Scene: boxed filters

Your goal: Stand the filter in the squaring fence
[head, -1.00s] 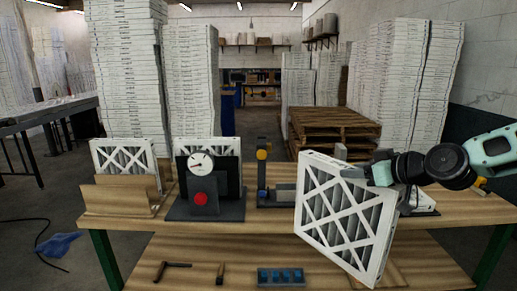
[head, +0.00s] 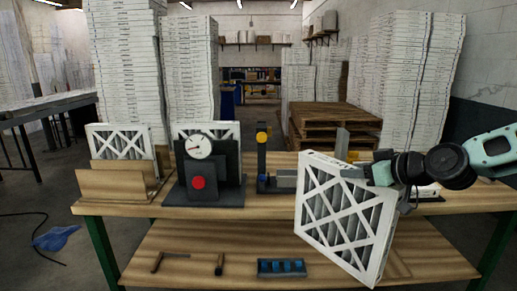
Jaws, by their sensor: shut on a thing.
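My gripper (head: 382,173) is shut on a boxed filter (head: 345,215) by its upper right edge. The filter has a white frame, white crossing strips and grey pleats. It hangs tilted in front of the bench's right part, its lower corner below the bench top. I cannot tell for certain which fixture is the squaring fence. A dark fixture with a post, orange and blue knobs and a grey block (head: 285,181) stands left of the filter. A grey upright plate (head: 342,141) shows behind the filter's top edge; its lower part is hidden.
The wooden bench (head: 130,209) carries a wooden rack (head: 115,184) with a filter (head: 122,139), and a dial gauge stand (head: 225,185) with another filter behind. A blue tray (head: 281,267) and hand tools lie on the lower shelf. Pallets (head: 335,125) and tall stacks stand behind.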

